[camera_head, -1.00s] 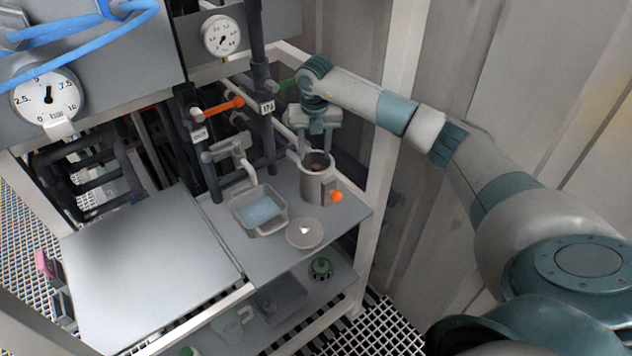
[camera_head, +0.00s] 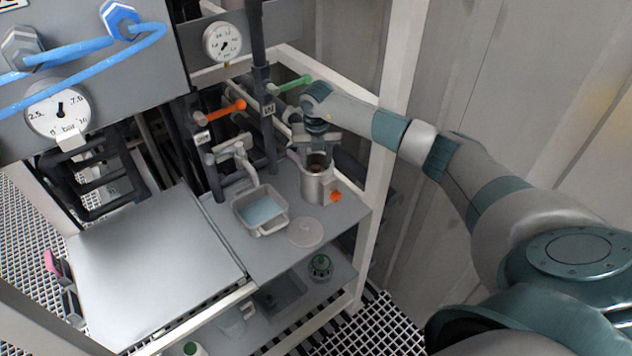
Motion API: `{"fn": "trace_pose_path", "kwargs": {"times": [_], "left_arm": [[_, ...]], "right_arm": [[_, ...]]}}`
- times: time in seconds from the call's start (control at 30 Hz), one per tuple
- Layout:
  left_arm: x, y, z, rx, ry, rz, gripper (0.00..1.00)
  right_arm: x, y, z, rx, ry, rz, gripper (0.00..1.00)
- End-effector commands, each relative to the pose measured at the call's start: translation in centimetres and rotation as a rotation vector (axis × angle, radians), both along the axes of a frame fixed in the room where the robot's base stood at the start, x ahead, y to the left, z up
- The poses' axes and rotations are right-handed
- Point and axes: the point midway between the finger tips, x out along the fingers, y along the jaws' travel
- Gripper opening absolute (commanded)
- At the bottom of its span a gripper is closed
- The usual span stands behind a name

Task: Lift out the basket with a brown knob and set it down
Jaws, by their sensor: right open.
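A grey cylindrical vessel (camera_head: 319,188) with an orange fitting (camera_head: 336,196) low on its side stands upright on the bench shelf. Its top is open. Something brownish (camera_head: 317,168) shows small and dark inside the mouth, perhaps the knob of the basket; the rest of the basket is hidden by the vessel wall. My right gripper (camera_head: 317,148) is open, directly above the vessel mouth and very close to it. Whether its fingertips reach inside the rim I cannot tell. A round grey lid (camera_head: 306,232) lies flat on the shelf in front of the vessel. My left gripper is not in view.
A grey tub (camera_head: 262,211) with bluish liquid sits left of the vessel, under a tap (camera_head: 240,155). Pipes with an orange handle (camera_head: 226,110) and a green handle (camera_head: 292,84) stand behind. A wide bare grey surface (camera_head: 150,265) lies to the left. A white frame post (camera_head: 386,150) rises at right.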

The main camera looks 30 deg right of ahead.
Motion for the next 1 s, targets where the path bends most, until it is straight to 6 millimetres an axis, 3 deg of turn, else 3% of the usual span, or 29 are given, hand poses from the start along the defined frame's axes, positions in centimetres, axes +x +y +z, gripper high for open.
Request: {"fn": "trace_pose_path", "kwargs": {"times": [0.1, 0.27, 0.67, 0.87, 1.0], "left_arm": [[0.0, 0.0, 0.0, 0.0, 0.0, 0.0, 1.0], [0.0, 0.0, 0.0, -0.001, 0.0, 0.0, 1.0], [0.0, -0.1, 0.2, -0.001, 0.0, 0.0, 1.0], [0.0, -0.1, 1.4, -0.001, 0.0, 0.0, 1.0], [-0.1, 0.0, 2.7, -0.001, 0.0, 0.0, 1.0]], "right_arm": [[0.0, 0.0, 0.0, 0.0, 0.0, 0.0, 0.39], [0.0, 0.0, 0.0, 0.0, 0.0, 0.0, 0.01], [0.0, 0.0, 0.4, 0.0, -0.001, 0.0, 0.0], [0.1, 0.0, 2.2, 0.0, -0.001, 0.0, 0.0], [0.1, -0.1, 4.4, 0.0, -0.002, 0.0, 0.0]]}}
